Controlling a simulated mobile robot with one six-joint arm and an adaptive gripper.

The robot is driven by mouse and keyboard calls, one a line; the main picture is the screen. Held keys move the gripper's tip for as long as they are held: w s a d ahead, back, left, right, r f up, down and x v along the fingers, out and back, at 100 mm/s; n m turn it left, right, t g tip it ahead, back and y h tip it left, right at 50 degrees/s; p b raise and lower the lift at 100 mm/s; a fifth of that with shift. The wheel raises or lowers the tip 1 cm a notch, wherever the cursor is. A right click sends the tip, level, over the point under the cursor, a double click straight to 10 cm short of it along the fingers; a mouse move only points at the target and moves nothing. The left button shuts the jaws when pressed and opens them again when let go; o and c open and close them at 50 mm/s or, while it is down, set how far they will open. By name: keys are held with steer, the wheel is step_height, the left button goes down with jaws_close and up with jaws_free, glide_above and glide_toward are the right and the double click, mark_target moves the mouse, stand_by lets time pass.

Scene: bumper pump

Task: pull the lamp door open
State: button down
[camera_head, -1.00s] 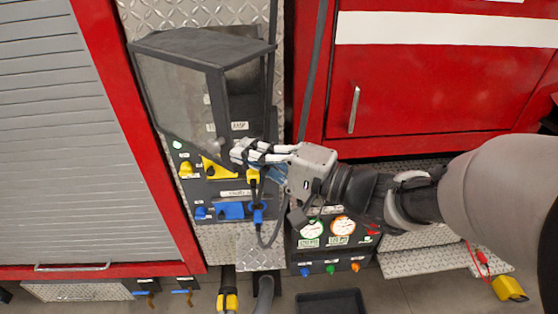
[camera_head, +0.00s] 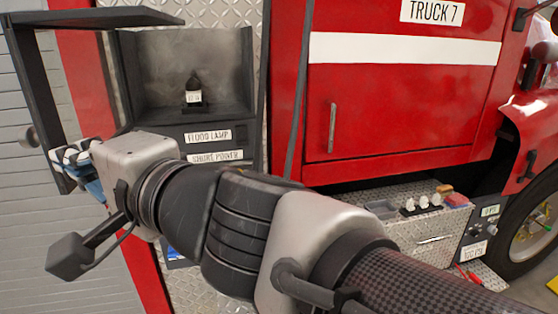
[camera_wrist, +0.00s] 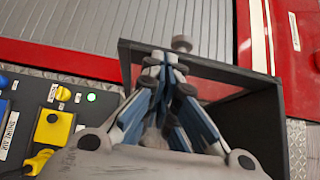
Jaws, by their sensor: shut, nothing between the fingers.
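The lamp door (camera_head: 38,100) is a dark-framed panel at the left of the head view, swung wide away from its box. Its round grey knob (camera_head: 28,137) shows at the far left, and a knob (camera_wrist: 181,43) shows beyond the fingertips in the wrist view. The lamp box (camera_head: 240,70) is open at the front, with a small black labelled lamp (camera_head: 193,88) standing inside. My gripper (camera_head: 62,157) is shut and empty at the door's lower part, on the side away from the knob. Whether the fingers touch the door I cannot tell.
A grey roller shutter (camera_head: 25,200) lies behind the door. A red cabinet (camera_head: 400,100) with a vertical handle is to the right. In the wrist view a dark control panel (camera_wrist: 60,105) with yellow parts and a lit green button is at left.

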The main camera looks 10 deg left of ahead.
steer(key=a+b, duration=0.1)
steer(key=s+a, duration=0.1)
steer(key=shift+s+a+b, duration=0.1)
steer(key=shift+a+b, duration=0.2)
steer(key=shift+b, duration=0.1)
stand_by(0.3)
